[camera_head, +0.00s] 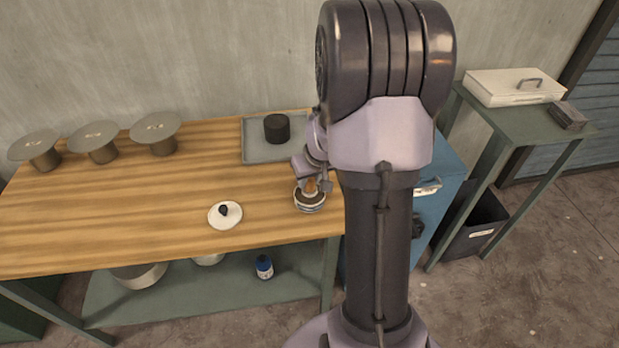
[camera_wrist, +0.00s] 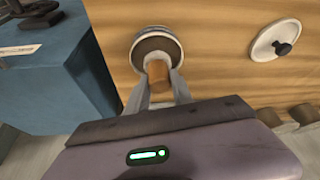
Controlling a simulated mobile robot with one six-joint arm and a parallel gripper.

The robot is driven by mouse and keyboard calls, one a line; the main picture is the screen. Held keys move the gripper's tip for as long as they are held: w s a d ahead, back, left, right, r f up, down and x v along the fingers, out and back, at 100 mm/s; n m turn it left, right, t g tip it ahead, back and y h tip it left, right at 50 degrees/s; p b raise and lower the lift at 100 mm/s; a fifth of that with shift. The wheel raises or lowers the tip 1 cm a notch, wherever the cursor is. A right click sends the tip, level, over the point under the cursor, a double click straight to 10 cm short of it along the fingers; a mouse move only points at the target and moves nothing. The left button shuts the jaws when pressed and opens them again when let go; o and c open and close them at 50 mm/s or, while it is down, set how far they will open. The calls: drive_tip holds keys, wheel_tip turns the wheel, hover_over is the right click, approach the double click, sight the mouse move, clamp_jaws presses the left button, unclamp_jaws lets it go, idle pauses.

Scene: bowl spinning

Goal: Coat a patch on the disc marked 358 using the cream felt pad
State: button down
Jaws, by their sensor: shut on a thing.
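Three grey discs on stout pedestals stand at the table's back left: the left disc (camera_head: 34,145), the middle disc (camera_head: 94,134) and the right disc (camera_head: 155,126). Each has a small pale marking on top, too small to read, so I cannot tell which is 358. My gripper (camera_head: 311,186) is shut on a brown wooden handle (camera_wrist: 157,71) at the table's front right. The handle is over a small round tin (camera_head: 310,204) with a pale rim and dark contents, also in the wrist view (camera_wrist: 138,38).
A white lid with a black knob (camera_head: 225,216) lies left of the tin. A grey tray (camera_head: 258,152) with a black cylinder (camera_head: 277,128) is behind. A blue cabinet (camera_wrist: 62,75) stands beside the table. The table's middle is clear.

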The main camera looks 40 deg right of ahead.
drive_tip(key=shift+f+b, duration=0.6)
drive_tip(key=shift+b, duration=0.25)
idle(1.6)
wheel_tip(320, 180, up, 7)
drive_tip(key=p, duration=0.5)
drive_tip(key=shift+r, duration=0.15)
idle(0.5)
